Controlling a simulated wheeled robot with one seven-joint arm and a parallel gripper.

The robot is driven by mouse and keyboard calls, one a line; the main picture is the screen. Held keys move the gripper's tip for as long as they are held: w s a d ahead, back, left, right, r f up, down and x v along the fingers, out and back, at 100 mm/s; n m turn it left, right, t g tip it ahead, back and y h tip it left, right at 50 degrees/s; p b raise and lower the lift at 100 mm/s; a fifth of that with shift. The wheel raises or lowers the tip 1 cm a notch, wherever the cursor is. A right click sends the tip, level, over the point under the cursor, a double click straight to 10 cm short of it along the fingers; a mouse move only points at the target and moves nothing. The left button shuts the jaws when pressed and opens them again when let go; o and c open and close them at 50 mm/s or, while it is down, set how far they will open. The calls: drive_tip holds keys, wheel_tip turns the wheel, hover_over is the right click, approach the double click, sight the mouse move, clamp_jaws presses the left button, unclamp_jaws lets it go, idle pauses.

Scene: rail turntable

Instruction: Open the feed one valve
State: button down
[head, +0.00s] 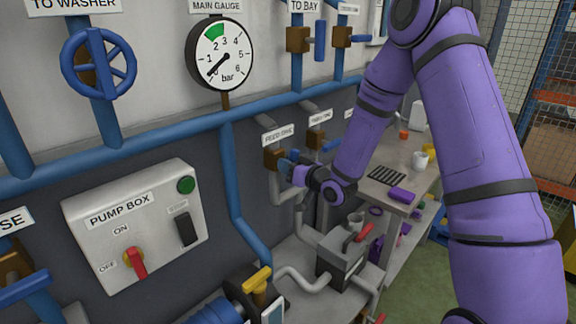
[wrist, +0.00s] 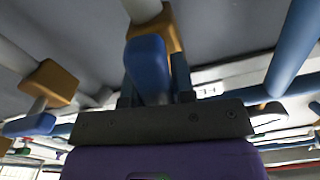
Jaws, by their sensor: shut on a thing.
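The feed one valve (head: 272,158) is a brass body on a grey pipe, under a label reading FEED ONE (head: 278,135). In the wrist view its brass body (wrist: 160,32) is at the top centre, with its blue lever handle (wrist: 148,62) reaching toward the camera. My gripper (head: 288,167) is at this valve. Its dark fingers, also in the wrist view (wrist: 154,88), are on both sides of the blue handle and shut on it. In the head view my gripper hides most of the handle, so its exact angle is hard to tell.
A second brass valve (head: 316,138) with a blue handle is just right of it. The main gauge (head: 221,53) hangs above left, its needle near the low end. The pump box (head: 135,225) is at left. A bench (head: 375,200) with small items stands at right.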

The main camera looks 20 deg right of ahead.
idle(0.5)
drive_tip(key=c, duration=1)
unclamp_jaws()
drive_tip(key=shift+o, duration=0.2)
drive_tip(key=v, duration=1.1)
